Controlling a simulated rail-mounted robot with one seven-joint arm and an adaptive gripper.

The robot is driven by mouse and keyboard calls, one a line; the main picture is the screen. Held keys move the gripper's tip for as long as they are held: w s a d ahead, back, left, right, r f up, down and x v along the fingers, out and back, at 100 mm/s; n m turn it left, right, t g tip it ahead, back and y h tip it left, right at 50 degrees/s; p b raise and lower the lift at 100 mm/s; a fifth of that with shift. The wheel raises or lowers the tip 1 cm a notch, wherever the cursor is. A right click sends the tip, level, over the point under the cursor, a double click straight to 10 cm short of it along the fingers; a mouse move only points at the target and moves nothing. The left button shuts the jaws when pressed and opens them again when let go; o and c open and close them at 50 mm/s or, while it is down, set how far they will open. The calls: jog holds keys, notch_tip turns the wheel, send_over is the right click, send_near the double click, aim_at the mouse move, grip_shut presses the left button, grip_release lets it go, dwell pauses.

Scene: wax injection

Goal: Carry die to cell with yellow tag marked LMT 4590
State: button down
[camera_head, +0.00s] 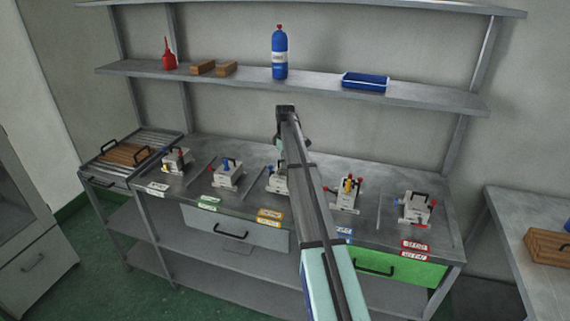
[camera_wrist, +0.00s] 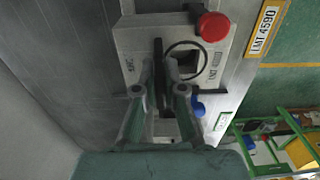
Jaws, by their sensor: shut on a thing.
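My gripper (camera_wrist: 165,85) is shut on the dark handle of a grey metal die (camera_wrist: 133,40) in the wrist view. The die has a red knob (camera_wrist: 213,27) and a blue knob (camera_wrist: 197,108). The yellow-framed tag LMT 4590 (camera_wrist: 264,30) is on the table's front edge, just beyond the die. In the head view the yellow tags (camera_head: 270,215) are at the middle of the front edge. A die (camera_head: 276,184) stands behind them, partly hidden by my arm. My gripper is hidden there, and I cannot tell whether the die touches the tabletop.
Other dies stand left (camera_head: 228,174) and right (camera_head: 346,195) on the metal table, in cells split by low dividers. More dies sit at the far left and far right. A shelf above holds a blue bottle (camera_head: 279,55) and a blue tray (camera_head: 365,82).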

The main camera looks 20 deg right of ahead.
jog(key=shift+f+b, duration=0.3)
jog(key=shift+f, duration=0.75)
dwell(0.8)
jog(key=c, duration=1.2)
grip_release()
jog(key=shift+r, duration=0.1)
jog(key=shift+f, duration=0.2)
notch_tip(320, 180, up, 12)
jog(key=shift+r, duration=0.15)
